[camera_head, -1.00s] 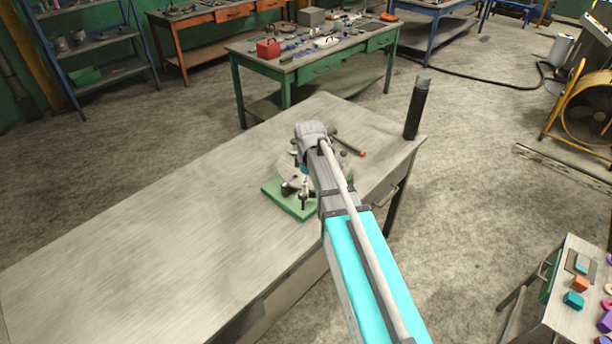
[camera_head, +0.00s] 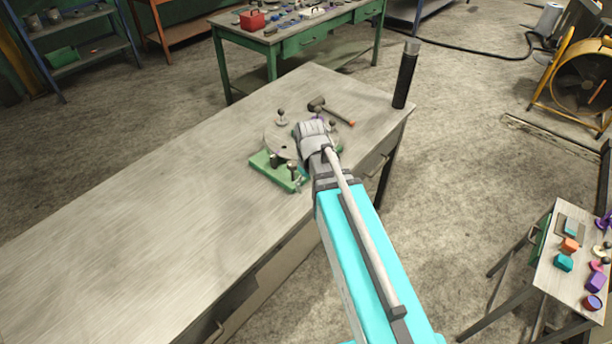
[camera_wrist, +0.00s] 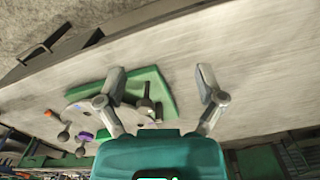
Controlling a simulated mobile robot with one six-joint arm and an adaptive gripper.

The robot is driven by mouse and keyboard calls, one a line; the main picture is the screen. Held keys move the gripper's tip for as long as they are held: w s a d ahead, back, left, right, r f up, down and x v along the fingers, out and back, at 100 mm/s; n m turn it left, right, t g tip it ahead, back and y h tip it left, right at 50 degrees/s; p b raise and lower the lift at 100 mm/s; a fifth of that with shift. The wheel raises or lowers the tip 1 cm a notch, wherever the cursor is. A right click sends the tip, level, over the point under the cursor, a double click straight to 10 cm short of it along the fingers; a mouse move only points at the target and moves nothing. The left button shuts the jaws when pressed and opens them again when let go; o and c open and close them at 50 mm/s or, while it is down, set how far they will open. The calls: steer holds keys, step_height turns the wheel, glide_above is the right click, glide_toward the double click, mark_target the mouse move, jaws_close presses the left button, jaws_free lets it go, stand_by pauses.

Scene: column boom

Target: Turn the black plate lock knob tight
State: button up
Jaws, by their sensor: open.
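A green base (camera_head: 258,163) with a round grey plate (camera_head: 276,145) sits on the workbench, and both also show in the wrist view. A black knob (camera_head: 293,172) stands upright at the base's near corner, with another dark knob (camera_head: 275,160) beside it. I cannot tell for sure which is the plate lock knob. In the wrist view my gripper (camera_wrist: 161,76) is open and empty, its fingers spread wide. A dark knob (camera_wrist: 146,104) appears between the fingers, nearer the left one; contact is not visible. In the head view my arm's end hides the fingers and part of the plate.
A hammer (camera_head: 330,111) lies behind the plate, and a knobbed piece (camera_head: 282,118) stands at its far edge. A tall black cylinder (camera_head: 405,75) stands at the workbench's right corner. The workbench (camera_head: 130,215) is clear to the left. A small table (camera_head: 572,275) with coloured parts is at right.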

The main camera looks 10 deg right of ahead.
steer(key=shift+s+d+f+m+b, duration=0.1)
steer(key=shift+s+f+m+b, duration=0.2)
steer(key=shift+s+m, duration=0.5)
steer(key=shift+s+d+f+m+b, duration=0.2)
steer(key=shift+s+m, duration=0.35)
steer(key=shift+s, duration=0.5)
steer(key=shift+s+a+f+m+b, duration=0.1)
steer(key=shift+s+f+m+b, duration=0.2)
steer(key=shift+s+m, duration=0.5)
